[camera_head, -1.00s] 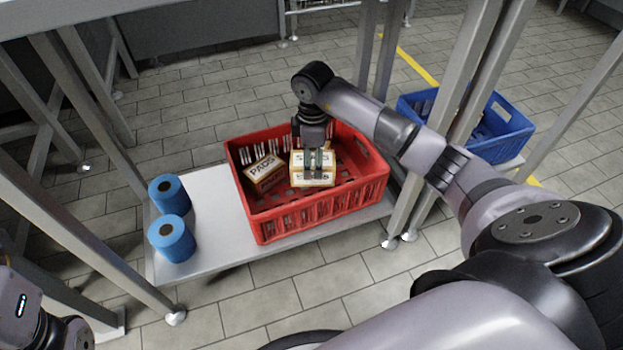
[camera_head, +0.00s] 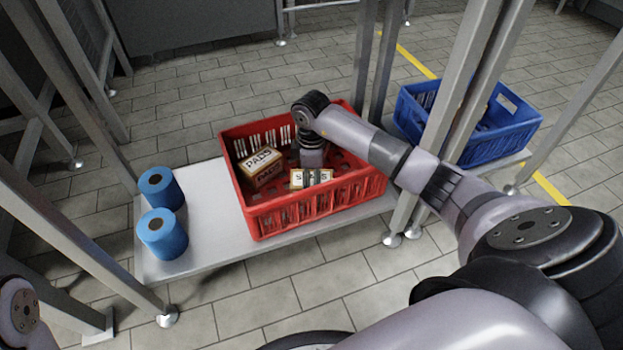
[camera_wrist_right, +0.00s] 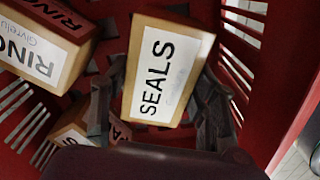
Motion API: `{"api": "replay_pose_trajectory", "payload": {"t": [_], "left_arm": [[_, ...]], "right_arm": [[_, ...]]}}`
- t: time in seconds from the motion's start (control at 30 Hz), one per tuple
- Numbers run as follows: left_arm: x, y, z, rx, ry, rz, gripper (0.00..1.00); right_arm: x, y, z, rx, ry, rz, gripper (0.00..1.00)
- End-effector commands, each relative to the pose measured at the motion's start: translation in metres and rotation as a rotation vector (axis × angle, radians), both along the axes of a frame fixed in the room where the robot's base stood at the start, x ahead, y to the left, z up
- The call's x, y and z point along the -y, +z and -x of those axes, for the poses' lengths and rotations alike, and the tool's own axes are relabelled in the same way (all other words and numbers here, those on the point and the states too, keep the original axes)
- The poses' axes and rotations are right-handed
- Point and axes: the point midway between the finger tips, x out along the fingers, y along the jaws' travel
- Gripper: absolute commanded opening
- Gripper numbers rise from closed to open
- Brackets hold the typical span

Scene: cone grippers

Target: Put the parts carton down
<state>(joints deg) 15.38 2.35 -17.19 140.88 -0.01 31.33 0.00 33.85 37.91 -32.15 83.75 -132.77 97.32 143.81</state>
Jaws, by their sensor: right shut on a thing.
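The parts carton (camera_head: 299,179), a tan box with a white label reading SEALS, is low inside the red crate (camera_head: 283,222). My right gripper (camera_head: 312,176) reaches down into the crate and is shut on the carton. In the right wrist view the SEALS carton (camera_wrist_right: 167,72) sits between the two dark fingers, one on each side. I cannot tell whether its underside touches the crate floor. My left arm shows only as a bit at the lower left edge of the head view; its gripper is out of frame.
A RINGS carton (camera_wrist_right: 38,45) shows in the wrist view. Two blue rolls (camera_head: 162,234) stand left of the crate on the grey shelf (camera_head: 215,228). A blue crate (camera_head: 500,131) stands right, beyond metal posts.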

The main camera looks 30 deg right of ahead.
Motion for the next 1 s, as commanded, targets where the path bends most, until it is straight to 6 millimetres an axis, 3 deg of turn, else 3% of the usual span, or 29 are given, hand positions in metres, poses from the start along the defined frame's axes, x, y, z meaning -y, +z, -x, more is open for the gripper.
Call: {"api": "replay_pose_trajectory", "payload": {"t": [0.1, 0.13, 0.4, 0.77, 0.87, 1.0], "left_arm": [[0.0, 0.0, 0.0, 0.0, 0.0, 0.0, 0.4], [0.0, 0.0, 0.0, 0.0, 0.0, 0.0, 0.4], [0.0, 0.0, 0.0, 0.0, 0.0, 0.0, 0.4], [0.0, 0.0, 0.0, 0.0, -0.001, 0.0, 0.4], [0.0, 0.006, 0.0, 0.0, -0.001, 0.001, 0.4], [-0.002, -0.004, -0.011, -0.067, -0.002, 0.004, 0.4]], "right_arm": [[0.0, -0.003, 0.0, 0.0, 0.0, 0.0, 0.19], [0.0, -0.003, 0.0, 0.0, 0.0, 0.0, 0.55], [0.0, -0.003, 0.0, -0.001, 0.0, -0.001, 0.73], [0.0, -0.001, 0.0, 0.001, 0.0, -0.001, 0.74], [0.0, 0.011, 0.0, 0.001, 0.0, 0.001, 0.74], [0.0, 0.036, -0.001, 0.002, 0.0, 0.0, 0.74]]}}
